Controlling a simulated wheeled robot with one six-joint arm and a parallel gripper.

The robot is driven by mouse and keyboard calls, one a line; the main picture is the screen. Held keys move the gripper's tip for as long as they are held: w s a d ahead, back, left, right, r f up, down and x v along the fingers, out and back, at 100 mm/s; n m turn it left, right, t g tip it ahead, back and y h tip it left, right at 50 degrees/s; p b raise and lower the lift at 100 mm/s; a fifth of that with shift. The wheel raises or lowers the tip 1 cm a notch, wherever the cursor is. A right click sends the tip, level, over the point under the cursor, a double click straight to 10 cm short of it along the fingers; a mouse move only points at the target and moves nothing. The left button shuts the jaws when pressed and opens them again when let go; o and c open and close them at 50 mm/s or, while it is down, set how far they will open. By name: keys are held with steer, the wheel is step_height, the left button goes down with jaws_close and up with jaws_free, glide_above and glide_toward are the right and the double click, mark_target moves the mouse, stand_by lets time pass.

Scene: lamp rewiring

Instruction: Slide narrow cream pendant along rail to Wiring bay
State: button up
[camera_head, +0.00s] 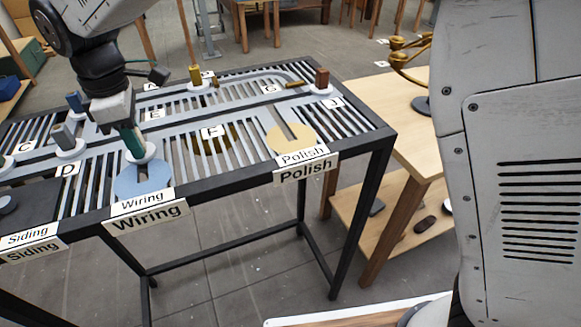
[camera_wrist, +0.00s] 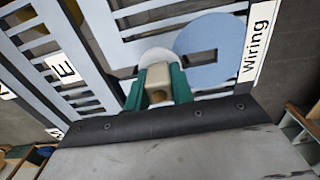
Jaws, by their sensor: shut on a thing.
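The narrow cream pendant (camera_wrist: 157,96) shows in the wrist view as a cream block between the green fingertips of my gripper (camera_wrist: 158,88). My gripper is shut on it. Its round white collar (camera_wrist: 156,57) lies on the rail at the edge of the blue Wiring bay disc (camera_wrist: 222,42), which has a dark slot. In the head view my gripper (camera_head: 133,142) reaches down just behind the blue Wiring disc (camera_head: 143,182), and the white collar (camera_head: 146,154) shows under the fingers. The fingers hide most of the pendant there.
On the slatted table stand a grey pendant (camera_head: 64,136) near D, a blue one (camera_head: 75,102) behind, a yellow one (camera_head: 195,75) and a red-brown one (camera_head: 322,79). The yellow Polish disc (camera_head: 291,141) is empty. A dark Siding plate (camera_head: 38,199) lies left of Wiring.

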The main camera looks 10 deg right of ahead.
steer(key=shift+s+d, duration=0.3)
steer(key=shift+s, duration=0.75)
steer(key=shift+s+d, duration=0.3)
steer(key=shift+s, duration=0.75)
steer(key=shift+s+d, duration=0.3)
steer(key=shift+s, duration=0.75)
steer(key=o, duration=1)
